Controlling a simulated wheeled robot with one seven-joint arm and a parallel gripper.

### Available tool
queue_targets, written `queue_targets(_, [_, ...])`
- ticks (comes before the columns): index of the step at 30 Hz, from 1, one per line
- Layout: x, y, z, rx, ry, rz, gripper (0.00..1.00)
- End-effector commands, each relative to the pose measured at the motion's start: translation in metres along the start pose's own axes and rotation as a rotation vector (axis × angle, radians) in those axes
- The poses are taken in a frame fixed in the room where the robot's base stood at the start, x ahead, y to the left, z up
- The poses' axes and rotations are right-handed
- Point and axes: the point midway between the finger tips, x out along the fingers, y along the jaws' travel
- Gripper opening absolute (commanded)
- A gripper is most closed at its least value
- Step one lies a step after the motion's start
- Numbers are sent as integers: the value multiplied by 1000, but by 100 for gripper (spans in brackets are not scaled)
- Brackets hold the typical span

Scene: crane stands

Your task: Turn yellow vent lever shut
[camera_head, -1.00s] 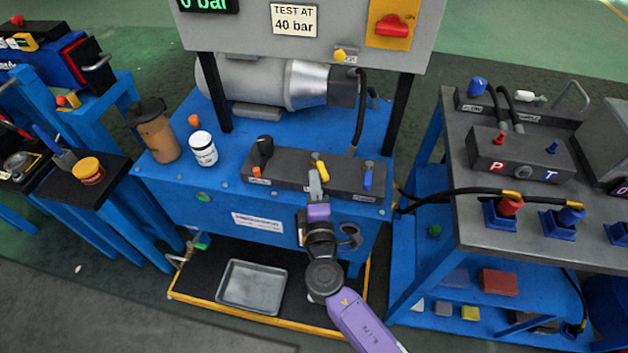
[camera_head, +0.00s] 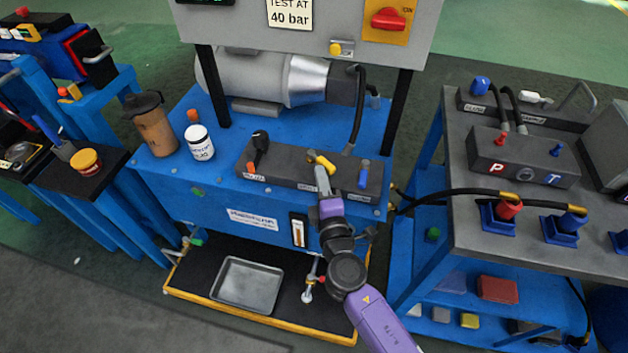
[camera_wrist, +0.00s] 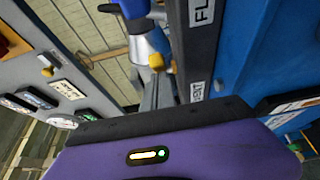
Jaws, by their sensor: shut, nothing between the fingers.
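The yellow vent lever (camera_head: 323,163) sits on the dark valve block (camera_head: 280,177) on the blue bench. It lies slantwise, its lower end toward the right. In the wrist view a yellow part, apparently this lever (camera_wrist: 156,62), shows just beyond the fingertips, left of the VENT label (camera_wrist: 197,92). My gripper (camera_head: 321,171) is shut and empty, its grey fingertips right at the front side of the lever. I cannot tell whether they touch it. The fingers partly hide the block below the lever.
A black lever (camera_head: 260,141) is left of the yellow one and a blue lever (camera_head: 364,174) close to its right. A white jar (camera_head: 199,143) and a brown bottle (camera_head: 155,130) stand on the bench's left. A black hose (camera_head: 357,110) rises behind the block.

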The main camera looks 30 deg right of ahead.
Motion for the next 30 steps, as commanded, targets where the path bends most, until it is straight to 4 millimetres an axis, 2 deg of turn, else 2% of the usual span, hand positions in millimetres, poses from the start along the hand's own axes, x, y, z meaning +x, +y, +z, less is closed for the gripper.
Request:
queue_targets(15, [13, 0, 40, 1, -5, 1, 0])
queue_targets(30, [28, 1, 60, 1, -13, 1, 0])
